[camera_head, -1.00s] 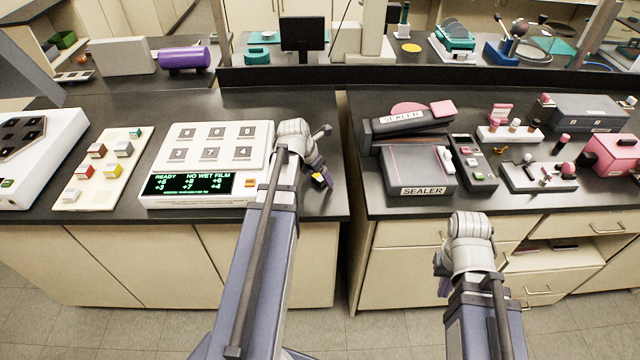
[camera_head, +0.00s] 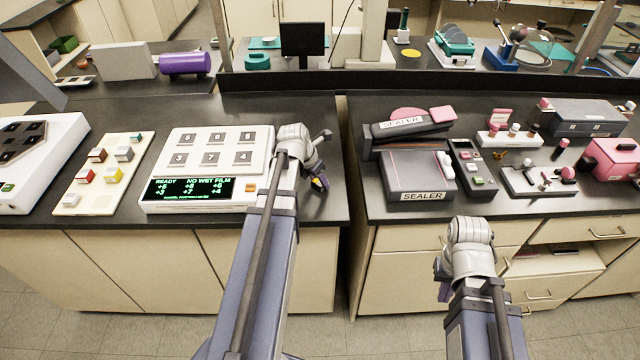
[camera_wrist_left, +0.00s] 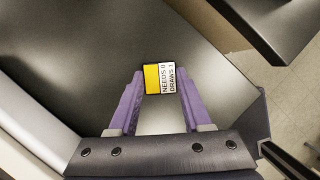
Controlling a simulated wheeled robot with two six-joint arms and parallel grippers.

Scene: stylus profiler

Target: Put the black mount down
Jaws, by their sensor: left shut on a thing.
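My left gripper (camera_wrist_left: 157,95) has purple fingers and is shut on a small dark-edged piece, which I take for the black mount (camera_wrist_left: 160,79). Its top carries a yellow stripe and a white label reading "NEEDS 0" and "DRAWS 1". In the head view the left gripper (camera_head: 319,181) hangs over the dark counter, right of the white reader; the mount (camera_head: 322,183) shows only as a small dark and yellow patch. I cannot tell whether it touches the counter. My right gripper (camera_head: 440,288) is low before the right counter, mostly hidden behind its wrist.
The white reader (camera_head: 200,205) with numbered pads and a green display stands left of my left gripper. The dark counter (camera_head: 325,125) is bare around the gripper, and a gap parts it from the right counter. A sealer (camera_head: 415,172) stands across that gap.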

